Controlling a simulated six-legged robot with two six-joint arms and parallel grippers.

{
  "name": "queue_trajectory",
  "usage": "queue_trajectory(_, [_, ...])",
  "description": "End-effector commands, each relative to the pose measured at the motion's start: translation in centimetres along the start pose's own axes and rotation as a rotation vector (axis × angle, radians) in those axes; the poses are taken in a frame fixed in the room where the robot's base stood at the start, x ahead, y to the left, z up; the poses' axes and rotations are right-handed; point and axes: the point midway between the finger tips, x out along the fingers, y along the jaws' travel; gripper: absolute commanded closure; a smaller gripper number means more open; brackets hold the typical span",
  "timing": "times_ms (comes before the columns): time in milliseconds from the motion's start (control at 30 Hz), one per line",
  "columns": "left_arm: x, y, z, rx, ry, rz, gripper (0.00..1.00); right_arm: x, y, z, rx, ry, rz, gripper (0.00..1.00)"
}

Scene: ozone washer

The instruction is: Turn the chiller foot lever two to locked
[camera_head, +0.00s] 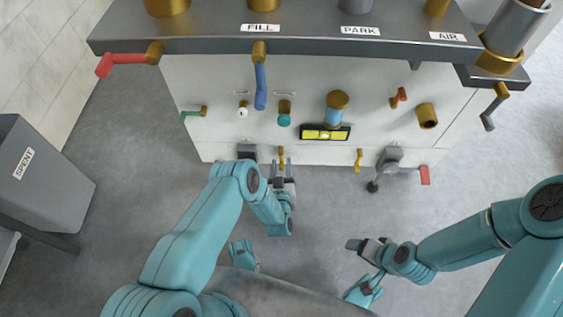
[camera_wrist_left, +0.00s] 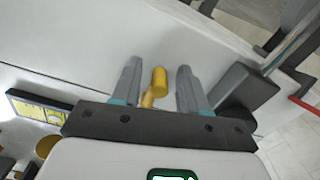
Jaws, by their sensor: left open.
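Two small yellow levers hang at the lower edge of the white cabinet front in the head view: a left one (camera_head: 281,151) and a right one (camera_head: 359,160). No label tells which is lever two. My left gripper (camera_head: 282,166) is open at the left lever, below the cabinet edge. In the left wrist view the yellow lever (camera_wrist_left: 160,83) stands between the two fingers of the open gripper (camera_wrist_left: 159,68), with a gap visible on both sides. My right gripper (camera_head: 352,244) is low and away from the cabinet, and its jaw state is unclear.
A grey SPENT bin (camera_head: 50,185) stands left. Open floor lies between.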

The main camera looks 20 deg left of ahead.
Motion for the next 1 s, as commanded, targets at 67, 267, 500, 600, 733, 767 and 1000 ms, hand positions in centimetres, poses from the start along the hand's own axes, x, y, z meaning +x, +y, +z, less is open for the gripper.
queue_trajectory(67, [-0.14, 0.04, -0.01, 0.000, 0.000, 0.000, 0.57, -0.03, 0.00, -0.01, 0.000, 0.000, 0.000, 0.19])
queue_trajectory(267, [-0.31, 0.04, 0.00, 0.000, 0.000, 0.000, 0.57, -0.02, 0.00, 0.00, 0.000, 0.000, 0.000, 0.19])
queue_trajectory(500, [-0.33, 0.04, -0.01, 0.000, 0.000, 0.000, 0.86, -0.02, 0.00, 0.00, 0.000, 0.000, 0.000, 0.19])
queue_trajectory(600, [-0.30, 0.03, -0.01, 0.000, 0.000, 0.000, 1.00, -0.02, 0.00, 0.00, 0.000, 0.000, 0.000, 0.19])
queue_trajectory(733, [-0.23, -0.07, -0.06, 0.013, 0.000, -0.001, 1.00, -0.08, -0.02, 0.00, 0.000, 0.000, 0.000, 0.19])
queue_trajectory(767, [-0.22, -0.16, -0.09, 0.026, 0.000, -0.001, 1.00, -0.13, -0.04, 0.01, 0.000, -0.001, 0.000, 0.19])
queue_trajectory(1000, [-0.07, -0.42, -0.11, 0.071, 0.001, -0.001, 1.00, -0.18, -0.05, 0.09, 0.001, -0.004, 0.000, 0.19])
